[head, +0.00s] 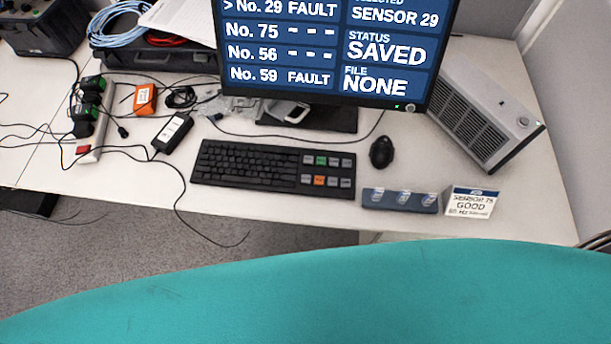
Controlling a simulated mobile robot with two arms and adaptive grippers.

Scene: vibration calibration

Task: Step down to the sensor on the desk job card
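The monitor (335,50) lists "No. 29 FAULT" with the ">" mark, then "No. 75 - - -", "No. 56 - - -" and "No. 59 FAULT". Its right side reads "SENSOR 29", status "SAVED", file "NONE". The top of the screen is cut off. The job card (471,202) stands at the desk's front right and reads "SENSOR 75 GOOD", with a smaller line below that I cannot read surely. The black keyboard (245,166) lies in front of the monitor; its right block has grey keys, a green key (321,160) and an orange key (319,181). Neither gripper is in view.
A blue-grey holder (374,197) with three small items stands left of the card. A black mouse (382,152) lies right of the keyboard. A grey vented box (480,118) is at the right. Cables and a power strip (92,140) clutter the left. A teal curved surface (330,295) fills the foreground.

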